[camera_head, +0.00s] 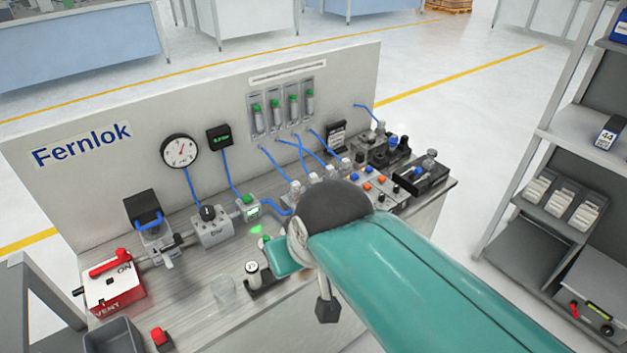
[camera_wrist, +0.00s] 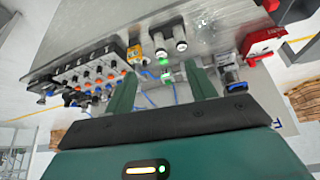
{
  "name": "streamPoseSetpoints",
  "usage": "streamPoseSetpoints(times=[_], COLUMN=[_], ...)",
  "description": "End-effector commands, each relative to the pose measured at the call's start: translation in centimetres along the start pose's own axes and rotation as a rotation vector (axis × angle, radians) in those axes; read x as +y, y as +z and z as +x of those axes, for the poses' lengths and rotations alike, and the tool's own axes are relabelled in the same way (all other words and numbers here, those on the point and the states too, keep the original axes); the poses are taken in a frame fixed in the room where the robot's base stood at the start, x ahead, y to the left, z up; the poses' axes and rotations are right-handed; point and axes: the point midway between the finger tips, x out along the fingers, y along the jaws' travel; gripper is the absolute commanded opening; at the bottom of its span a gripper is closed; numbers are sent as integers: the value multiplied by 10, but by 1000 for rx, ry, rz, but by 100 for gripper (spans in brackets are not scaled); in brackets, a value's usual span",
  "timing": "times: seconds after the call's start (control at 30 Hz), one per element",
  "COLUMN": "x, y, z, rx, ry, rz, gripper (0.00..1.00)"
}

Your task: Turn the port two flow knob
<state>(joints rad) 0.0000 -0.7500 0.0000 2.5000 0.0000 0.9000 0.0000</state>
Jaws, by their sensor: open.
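The manifold block with several rows of blue, orange and dark knobs (camera_head: 372,180) sits on the bench, partly hidden behind my arm in the head view. It also shows at left in the wrist view (camera_wrist: 90,78). Several blue hoses run to it from the flow tubes with green parts (camera_head: 283,106) on the back panel. I cannot tell which knob is port two's; its label is not readable. My gripper (camera_wrist: 162,78) is open and empty, its two teal fingers apart above the bench, to the right of the manifold in the wrist view. No contact with any knob shows.
A grey shelf (camera_head: 575,130) is at right. The upright panel (camera_head: 100,190) closes the bench's back.

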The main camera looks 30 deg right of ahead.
Motion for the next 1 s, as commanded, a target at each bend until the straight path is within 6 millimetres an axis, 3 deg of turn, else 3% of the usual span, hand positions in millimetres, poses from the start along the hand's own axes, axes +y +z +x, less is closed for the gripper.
streamPoseSetpoints(times=[0.27, 0.4, 0.53, 0.77, 1.0], x=[0, 1, 10, 51, 111], y=[0, -2, -17, -69, -115], z=[0, 0, 1, 14, 44], rx=[0, -4, -37, -149, -264], ry=[0, 2, 18, 81, 159], rz=[0, 10, 84, 367, 688], gripper=[56, 39, 39, 39, 39])
